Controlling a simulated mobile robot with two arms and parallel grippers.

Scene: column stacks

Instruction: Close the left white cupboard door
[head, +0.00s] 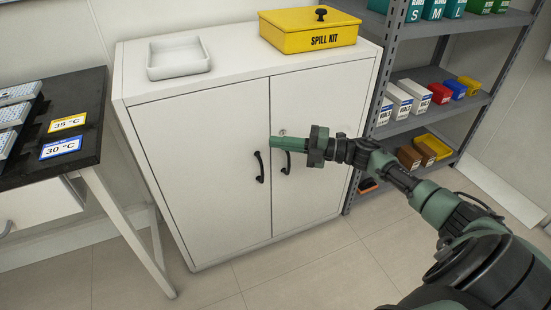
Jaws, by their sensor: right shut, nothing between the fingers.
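The white cupboard (196,258) stands in the middle of the head view. Its left door (205,165) looks flush with the front, with no gap that I can see. The left door's black handle (259,167) sits near the seam between the doors. The right door (315,195) also looks flush and has its own black handle (287,163). My right gripper (272,143) is shut and empty. It is in front of the seam at the handles' upper ends, pointing left; I cannot tell whether it touches the doors. My left gripper is not in view.
A white tray (178,74) and a yellow spill kit box (310,38) stand on the cupboard. A black-topped table (90,110) is close on the left. A grey shelf rack (455,110) with boxes is on the right. The floor (300,275) in front is clear.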

